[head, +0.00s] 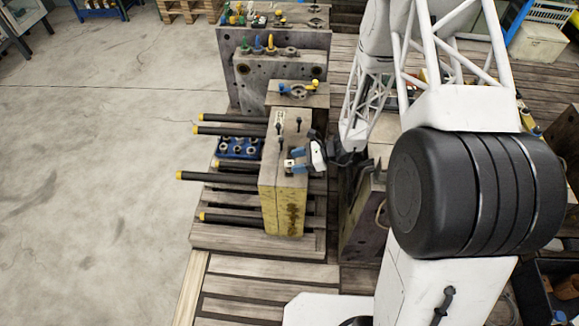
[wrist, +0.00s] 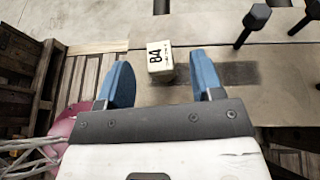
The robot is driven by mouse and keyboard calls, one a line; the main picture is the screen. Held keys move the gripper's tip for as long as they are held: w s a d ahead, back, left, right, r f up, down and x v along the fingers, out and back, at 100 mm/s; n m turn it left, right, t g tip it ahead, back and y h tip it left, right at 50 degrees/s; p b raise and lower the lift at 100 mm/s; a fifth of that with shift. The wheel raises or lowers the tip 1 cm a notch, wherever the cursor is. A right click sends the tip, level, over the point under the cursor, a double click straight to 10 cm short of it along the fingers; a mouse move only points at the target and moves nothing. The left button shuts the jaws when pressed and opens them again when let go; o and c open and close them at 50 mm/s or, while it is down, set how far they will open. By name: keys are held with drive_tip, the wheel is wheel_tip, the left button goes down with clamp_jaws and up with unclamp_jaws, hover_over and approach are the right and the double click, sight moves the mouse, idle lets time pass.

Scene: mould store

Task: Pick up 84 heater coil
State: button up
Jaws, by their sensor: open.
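A small pale block with a white label (wrist: 160,58) lies on a flat beige top in the wrist view. The label reads "84" or "B4", and no coil shape shows on the block. My gripper (wrist: 160,66) is open, with one blue finger on each side of the block and a gap to both; contact does not show. In the head view my gripper (head: 294,159) is low over the top of a yellow-sided mould block (head: 284,208). There the labelled block is too small to tell clearly.
Dark bolts (wrist: 252,22) stand on the same top, right of my fingers. Black rods with yellow ends (head: 215,177) stick out left of the mould block. A blue tray (head: 238,154) with round parts lies behind. Upright plates (head: 275,65) stand further back.

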sight(292, 162)
drive_tip(key=shift+a, duration=0.15)
drive_tip(key=shift+x, duration=2.3)
drive_tip(key=c, duration=1)
